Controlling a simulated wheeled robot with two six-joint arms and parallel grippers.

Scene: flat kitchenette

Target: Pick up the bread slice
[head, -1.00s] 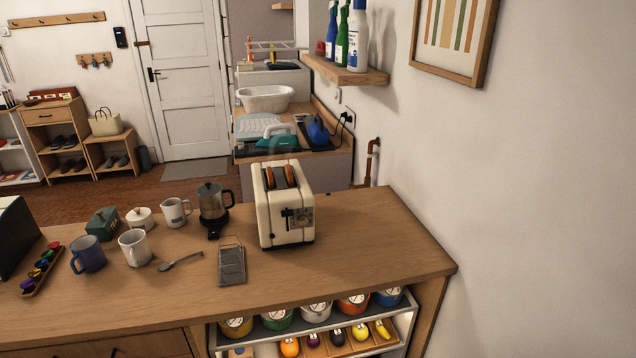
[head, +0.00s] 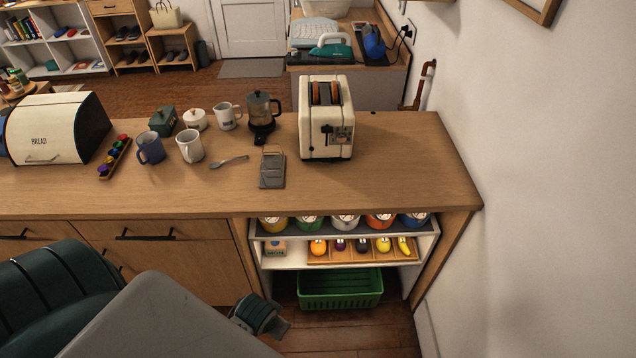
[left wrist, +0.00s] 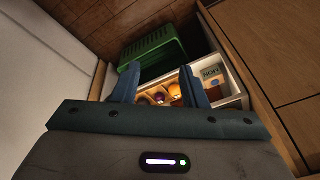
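Two browned bread slices, one on the left (head: 316,93) and one on the right (head: 335,93), stand upright in the slots of the cream toaster (head: 313,138). Only their upper parts show; the rest is hidden inside. The toaster stands on the right part of the wooden counter. My left gripper (head: 262,318) is low in front of the counter, below and well apart from the toaster. In the left wrist view its fingers (left wrist: 160,76) are spread with nothing held between them, facing the shelf under the counter. My right gripper is not in view.
A grater (head: 272,171), spoon (head: 230,161), mugs and a coffee pot (head: 262,115) stand left of the toaster. A bread box (head: 50,130) is farther left. Below are a fruit tray (head: 375,258) and green crate (head: 340,290). The counter right of the toaster is clear.

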